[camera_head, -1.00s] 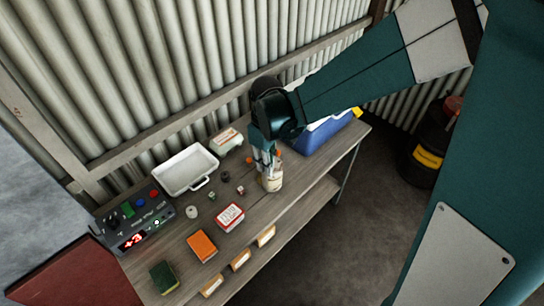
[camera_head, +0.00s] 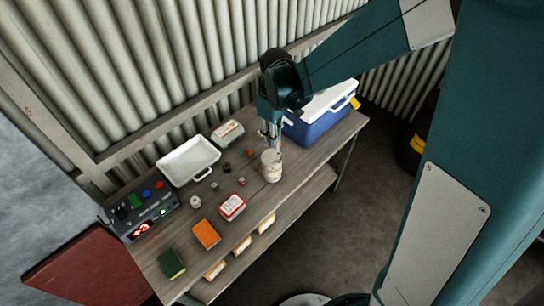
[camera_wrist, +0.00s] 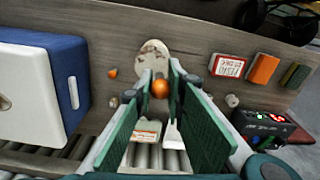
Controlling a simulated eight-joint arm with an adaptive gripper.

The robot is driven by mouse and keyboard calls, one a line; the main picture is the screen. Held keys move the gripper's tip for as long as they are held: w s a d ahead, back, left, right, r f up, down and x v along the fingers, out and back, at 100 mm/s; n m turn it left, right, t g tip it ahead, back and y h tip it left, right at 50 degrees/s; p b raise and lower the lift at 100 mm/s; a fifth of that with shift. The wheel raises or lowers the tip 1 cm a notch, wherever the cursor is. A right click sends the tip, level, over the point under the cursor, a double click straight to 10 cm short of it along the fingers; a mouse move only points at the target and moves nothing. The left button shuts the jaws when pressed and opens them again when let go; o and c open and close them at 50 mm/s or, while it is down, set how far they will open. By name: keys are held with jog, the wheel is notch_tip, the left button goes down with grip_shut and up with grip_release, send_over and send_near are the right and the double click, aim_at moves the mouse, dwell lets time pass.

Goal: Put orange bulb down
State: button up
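The orange bulb (camera_wrist: 160,88) is between my gripper's (camera_wrist: 160,86) two teal fingers in the wrist view, near their tips, and the fingers close on it. In the head view my gripper (camera_head: 270,135) points down over the back of the workbench, between the blue cooler and the white tub. The held bulb is too small to make out clearly there. A pale round can (camera_head: 271,166) stands on the bench just in front of my gripper; its top (camera_wrist: 154,55) shows beyond the fingertips in the wrist view.
A blue cooler (camera_head: 318,125) stands right, a white tub (camera_head: 188,161) and a carton (camera_head: 227,131) left. A red-white box (camera_head: 231,206), orange block (camera_head: 206,234), green sponge (camera_head: 171,264) and control box (camera_head: 139,215) occupy the front left. Small orange pieces (camera_wrist: 112,73) (camera_head: 250,152) lie nearby.

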jog(key=shift+f, duration=0.1)
send_over(274, 161)
jog(key=shift+w+f, duration=0.1)
jog(key=shift+f, duration=2.75)
jog(key=shift+f, duration=0.1)
jog(key=shift+f, duration=2)
jog(key=shift+f, duration=0.15)
jog(key=o, duration=0.6)
jog(key=shift+r, duration=0.2)
jog(key=shift+w+r, duration=0.1)
jog(key=shift+r, duration=5.9)
